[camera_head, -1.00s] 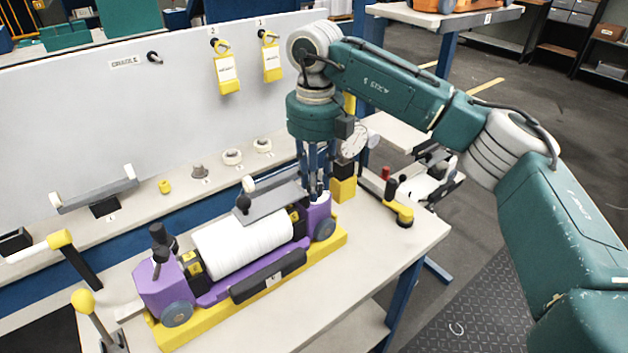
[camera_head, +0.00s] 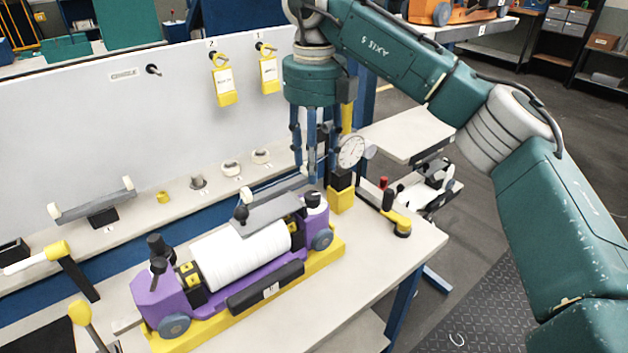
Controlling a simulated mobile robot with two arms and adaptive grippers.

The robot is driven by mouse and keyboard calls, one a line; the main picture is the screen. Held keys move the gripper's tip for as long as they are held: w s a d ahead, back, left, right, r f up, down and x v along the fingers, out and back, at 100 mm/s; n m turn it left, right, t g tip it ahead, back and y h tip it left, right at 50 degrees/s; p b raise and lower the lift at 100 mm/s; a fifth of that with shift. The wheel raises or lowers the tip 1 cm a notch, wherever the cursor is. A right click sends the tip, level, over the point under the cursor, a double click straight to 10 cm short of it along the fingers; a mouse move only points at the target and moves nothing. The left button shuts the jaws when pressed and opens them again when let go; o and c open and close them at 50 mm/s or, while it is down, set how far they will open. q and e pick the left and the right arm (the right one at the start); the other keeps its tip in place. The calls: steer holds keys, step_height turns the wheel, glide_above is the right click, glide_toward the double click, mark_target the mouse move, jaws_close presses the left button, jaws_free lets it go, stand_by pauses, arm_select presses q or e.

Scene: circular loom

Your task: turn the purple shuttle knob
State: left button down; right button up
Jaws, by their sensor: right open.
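The purple shuttle (camera_head: 158,303) lies on a yellow base (camera_head: 190,337) on the bench, with a white spool (camera_head: 243,254) in its middle. A black knob (camera_head: 313,198) stands on its right end. A second dark knob (camera_head: 157,245) and a small lever-like part (camera_head: 158,266) stand on its left end. My right gripper (camera_head: 312,174) points down just above the right-end knob, open, its fingers spread and apart from the knob as far as I can see. My left gripper is not in view.
A grey plate (camera_head: 270,216) lies over the spool's back side. A dial gauge (camera_head: 351,152) on a yellow block (camera_head: 341,198) stands close right of my gripper. The bench's front right is clear.

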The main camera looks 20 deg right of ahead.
steer(key=shift+r, duration=1.8)
steer(key=shift+c, duration=0.6)
